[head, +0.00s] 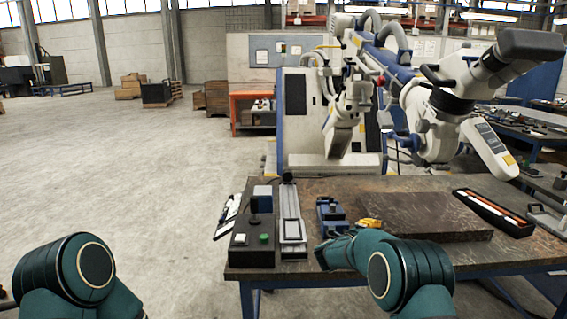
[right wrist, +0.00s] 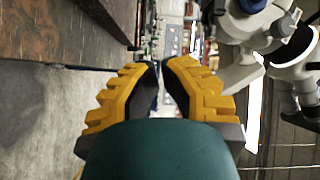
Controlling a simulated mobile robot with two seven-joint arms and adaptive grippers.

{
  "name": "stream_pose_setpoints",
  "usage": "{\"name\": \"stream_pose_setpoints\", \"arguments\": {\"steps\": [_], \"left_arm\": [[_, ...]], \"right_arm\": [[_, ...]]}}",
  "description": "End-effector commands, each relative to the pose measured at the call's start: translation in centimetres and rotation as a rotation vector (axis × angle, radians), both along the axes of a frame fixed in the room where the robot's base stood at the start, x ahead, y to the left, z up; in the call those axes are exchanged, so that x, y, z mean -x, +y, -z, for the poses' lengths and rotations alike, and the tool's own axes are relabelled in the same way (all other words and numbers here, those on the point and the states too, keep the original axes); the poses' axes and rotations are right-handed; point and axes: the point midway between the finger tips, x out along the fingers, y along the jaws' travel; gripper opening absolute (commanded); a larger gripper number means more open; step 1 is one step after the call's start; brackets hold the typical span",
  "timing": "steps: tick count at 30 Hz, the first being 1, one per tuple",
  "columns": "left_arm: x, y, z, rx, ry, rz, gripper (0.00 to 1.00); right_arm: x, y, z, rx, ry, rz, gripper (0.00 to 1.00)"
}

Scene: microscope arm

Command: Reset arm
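The microscope arm is a large white and blue jointed arm (head: 400,70) behind the table. It carries a white microscope head with a dark grey eyepiece part (head: 530,44), raised above the table's right side. White and dark parts of it also show at the upper right of the right wrist view (right wrist: 245,45). My right gripper (head: 369,224) is low over the table's front, well apart from the microscope arm. Its yellow fingers (right wrist: 160,75) are spread with a gap between them and nothing held. My left arm shows at lower left, but its gripper is out of view.
The table (head: 330,190) holds a dark control box with joystick and green button (head: 253,240), a grey rail-like device (head: 291,225), a blue fixture (head: 331,215), a brown stone slab (head: 425,217) and a long black tray (head: 495,212). Open floor lies left.

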Motion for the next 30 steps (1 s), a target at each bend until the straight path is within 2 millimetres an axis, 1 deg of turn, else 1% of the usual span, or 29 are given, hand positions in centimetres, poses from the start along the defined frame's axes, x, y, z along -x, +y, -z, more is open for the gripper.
{"name": "stream_pose_setpoints", "arguments": {"steps": [1, 2, 3, 5, 6, 8, 9, 11, 12, 14, 15, 17, 18, 19, 20, 21, 24, 27, 30], "left_arm": [[0.0, 0.0, 0.0, 0.000, 0.001, 0.000, 0.34], [0.1, 0.0, 0.0, 0.000, 0.001, 0.000, 0.34], [0.1, 0.0, 0.0, 0.000, 0.001, 0.000, 0.34], [0.1, 0.0, 0.0, 0.000, 0.001, 0.000, 0.34], [0.1, 0.0, 0.0, 0.000, 0.001, 0.000, 0.34], [0.1, 0.0, 0.0, 0.000, 0.001, 0.000, 0.34], [0.1, 0.0, 0.0, 0.000, 0.001, 0.000, 0.34], [0.1, 0.0, 0.0, 0.000, 0.001, 0.000, 0.34], [0.1, 0.0, 0.0, 0.000, 0.001, 0.000, 0.34], [0.1, 0.0, 0.0, 0.000, 0.001, 0.000, 0.34], [0.1, 0.0, 0.0, 0.000, 0.001, 0.000, 0.34], [0.1, 0.0, 0.0, 0.000, 0.001, 0.000, 0.34], [0.1, 0.0, 0.0, 0.000, 0.001, 0.000, 0.34], [0.1, 0.0, 0.0, 0.000, 0.001, 0.000, 0.34], [0.1, 0.0, 0.0, 0.000, 0.001, 0.000, 0.34], [0.1, 0.0, 0.0, 0.000, 0.001, 0.000, 0.34], [0.1, 0.0, 0.0, 0.000, 0.001, 0.000, 0.34], [0.1, 0.0, 0.0, 0.000, 0.001, 0.000, 0.34], [0.1, 0.0, 0.0, 0.000, 0.001, 0.000, 0.34]], "right_arm": [[0.4, 0.1, 2.1, 0.020, 0.086, -0.061, 0.00], [0.6, 0.2, 3.4, 0.033, 0.140, -0.103, 0.00], [1.1, 0.6, 5.4, 0.051, 0.219, -0.166, 0.00], [2.2, 1.4, 8.6, 0.076, 0.347, -0.275, 0.00], [3.3, 2.1, 10.9, 0.093, 0.437, -0.355, 0.00], [5.4, 3.4, 14.3, 0.112, 0.570, -0.481, 0.00], [7.0, 4.3, 16.4, 0.123, 0.653, -0.565, 0.00], [9.7, 5.8, 19.1, 0.137, 0.767, -0.690, 0.00], [11.7, 6.9, 20.8, 0.145, 0.838, -0.773, 0.00], [14.9, 8.3, 22.9, 0.154, 0.935, -0.897, 0.00], [17.2, 9.4, 24.1, 0.159, 0.996, -0.980, 0.00], [20.8, 10.9, 25.7, 0.165, 1.080, -1.107, 0.00], [23.3, 11.8, 26.5, 0.167, 1.131, -1.189, 0.00], [25.2, 12.4, 27.0, 0.169, 1.166, -1.250, 0.00], [27.0, 13.1, 27.3, 0.173, 1.199, -1.313, 0.00], [29.4, 13.9, 27.7, 0.174, 1.238, -1.392, 0.00], [34.8, 15.5, 28.1, 0.180, 1.313, -1.568, 0.00], [38.7, 16.5, 28.1, 0.185, 1.356, -1.696, 0.00], [41.1, 17.0, 27.9, 0.186, 1.379, -1.774, 0.00]]}}
